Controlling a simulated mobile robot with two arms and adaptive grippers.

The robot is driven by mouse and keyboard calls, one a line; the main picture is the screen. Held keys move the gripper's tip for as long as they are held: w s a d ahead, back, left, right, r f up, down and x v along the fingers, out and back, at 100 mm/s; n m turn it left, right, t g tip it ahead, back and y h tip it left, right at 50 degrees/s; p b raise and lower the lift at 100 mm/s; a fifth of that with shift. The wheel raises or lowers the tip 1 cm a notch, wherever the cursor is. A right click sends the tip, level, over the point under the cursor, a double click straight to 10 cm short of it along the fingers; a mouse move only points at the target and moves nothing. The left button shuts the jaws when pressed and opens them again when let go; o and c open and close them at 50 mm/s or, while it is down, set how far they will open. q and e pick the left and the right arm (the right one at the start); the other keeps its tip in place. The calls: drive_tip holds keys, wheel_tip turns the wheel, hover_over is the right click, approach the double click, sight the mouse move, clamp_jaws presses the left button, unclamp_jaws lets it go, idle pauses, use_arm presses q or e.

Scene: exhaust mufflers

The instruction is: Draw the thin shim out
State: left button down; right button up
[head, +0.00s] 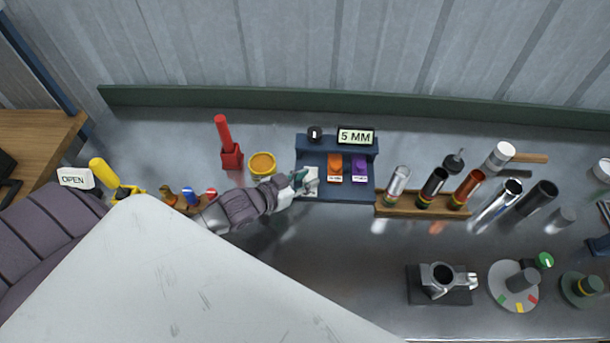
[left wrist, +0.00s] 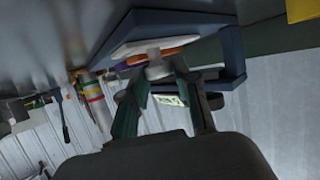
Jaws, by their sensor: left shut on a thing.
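A dark blue rack (head: 347,145) stands on the metal bench with an orange shim (head: 335,165) and a purple shim (head: 359,167) side by side in it. My left gripper (head: 306,182) is at the rack's left end, left of the orange shim. It is shut on a small pale grey piece, which also shows between the fingertips in the left wrist view (left wrist: 157,70); the fingers hide much of it. I cannot tell whether this piece is still seated in the rack. My right gripper is not in view.
A "5 MM" display (head: 356,136) and a black knob (head: 315,133) top the rack. A yellow tub (head: 262,164) and red holder (head: 231,156) stand to the left. A wooden stand (head: 424,205) with several tubes is close on the right.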

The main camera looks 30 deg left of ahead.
use_arm(q)
drive_tip(key=c, duration=1.1)
unclamp_jaws()
drive_tip(key=shift+s+d+f, duration=0.1)
drive_tip(key=shift+s+f, duration=0.05)
drive_tip(key=shift+f, duration=0.05)
drive_tip(key=shift+o, duration=1)
drive_tip(key=shift+d+r, duration=0.15)
drive_tip(key=shift+s+a+r, duration=0.1)
drive_tip(key=shift+s+a, duration=0.2)
drive_tip(key=shift+s, duration=0.1)
drive_tip(key=v, duration=1.1)
drive_tip(key=shift+d+r, duration=0.1)
drive_tip(key=shift+r, duration=0.05)
drive_tip(key=shift+s, duration=0.1)
